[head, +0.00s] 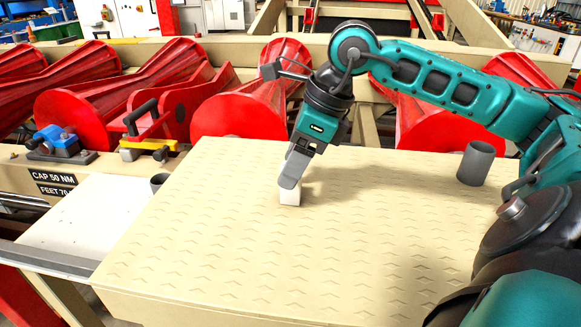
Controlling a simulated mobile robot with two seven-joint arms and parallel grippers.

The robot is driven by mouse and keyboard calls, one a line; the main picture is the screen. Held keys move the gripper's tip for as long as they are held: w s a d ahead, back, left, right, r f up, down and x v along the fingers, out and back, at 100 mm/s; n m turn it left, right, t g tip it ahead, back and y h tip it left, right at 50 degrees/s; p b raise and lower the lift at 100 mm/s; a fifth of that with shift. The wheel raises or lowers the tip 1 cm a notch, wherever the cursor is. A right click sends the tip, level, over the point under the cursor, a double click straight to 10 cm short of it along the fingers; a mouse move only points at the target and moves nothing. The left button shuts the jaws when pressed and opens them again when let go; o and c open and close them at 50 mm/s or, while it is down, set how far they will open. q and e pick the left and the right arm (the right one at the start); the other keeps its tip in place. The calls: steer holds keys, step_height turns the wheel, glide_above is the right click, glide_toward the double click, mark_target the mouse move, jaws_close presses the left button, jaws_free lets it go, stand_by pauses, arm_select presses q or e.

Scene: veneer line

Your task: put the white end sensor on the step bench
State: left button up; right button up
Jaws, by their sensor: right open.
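The white end sensor (289,198) is a small white block on the patterned top of the beige step bench (260,255), near the middle of its far half. It looks upright. My right gripper (290,184) points down at the sensor, with its grey fingers hiding the sensor's upper part. The right gripper is open; I cannot tell whether a finger touches the sensor. My left gripper is not in view.
Red rollers (235,105) line the back. A blue clamp (56,140) sits at left. The bench front is clear.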

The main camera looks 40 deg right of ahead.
steer(key=v, duration=1)
steer(key=shift+r, duration=0.2)
steer(key=shift+f, duration=0.1)
